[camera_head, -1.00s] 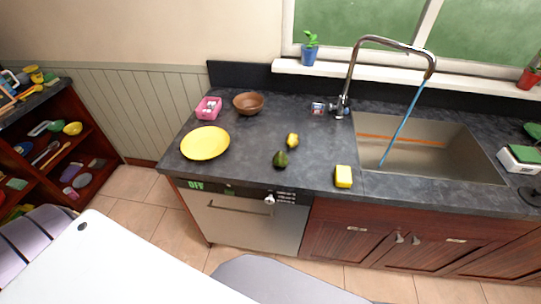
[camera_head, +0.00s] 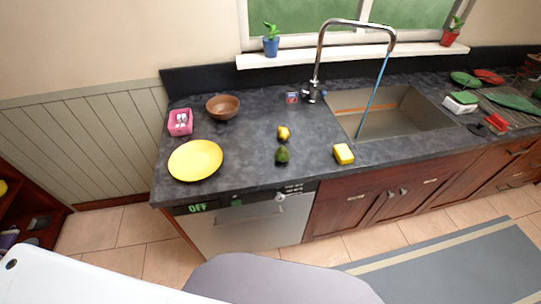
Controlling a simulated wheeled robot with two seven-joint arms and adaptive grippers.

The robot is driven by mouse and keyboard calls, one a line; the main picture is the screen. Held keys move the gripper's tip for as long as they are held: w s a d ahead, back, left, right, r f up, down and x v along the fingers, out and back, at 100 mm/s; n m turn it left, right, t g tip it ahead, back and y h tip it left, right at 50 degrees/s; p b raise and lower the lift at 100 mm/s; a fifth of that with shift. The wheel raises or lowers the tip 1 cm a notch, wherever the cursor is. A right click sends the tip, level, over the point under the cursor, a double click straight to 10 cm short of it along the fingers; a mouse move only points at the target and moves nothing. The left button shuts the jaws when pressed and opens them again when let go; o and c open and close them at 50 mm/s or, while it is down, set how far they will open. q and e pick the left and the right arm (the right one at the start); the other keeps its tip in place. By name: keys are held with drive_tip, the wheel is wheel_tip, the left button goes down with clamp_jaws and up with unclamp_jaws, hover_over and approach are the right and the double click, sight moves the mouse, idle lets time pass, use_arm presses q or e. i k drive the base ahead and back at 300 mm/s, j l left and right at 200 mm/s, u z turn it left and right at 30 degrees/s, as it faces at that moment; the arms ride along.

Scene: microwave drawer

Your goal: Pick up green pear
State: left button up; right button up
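A dark green pear-shaped fruit (camera_head: 282,155) lies on the dark stone counter (camera_head: 240,145), near its front edge above the dishwasher. A small yellow fruit (camera_head: 284,132) lies just behind it, close to it. Neither of my grippers shows in the head view, so nothing is seen touching the green pear.
A yellow plate (camera_head: 195,160) lies left of the fruit. A pink container (camera_head: 180,122) and a brown bowl (camera_head: 222,107) stand behind the plate. A yellow sponge (camera_head: 343,154) lies right, before the sink (camera_head: 400,120) and its faucet (camera_head: 319,60). The dishwasher (camera_head: 245,225) is shut.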

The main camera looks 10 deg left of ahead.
sight(282, 154)
drive_tip(key=j, duration=0.45)
drive_tip(key=k+j+z, duration=0.15)
drive_tip(key=j, duration=0.8)
drive_tip(key=k+j+z, duration=0.1)
drive_tip(key=j, duration=0.35)
drive_tip(key=k, duration=0.05)
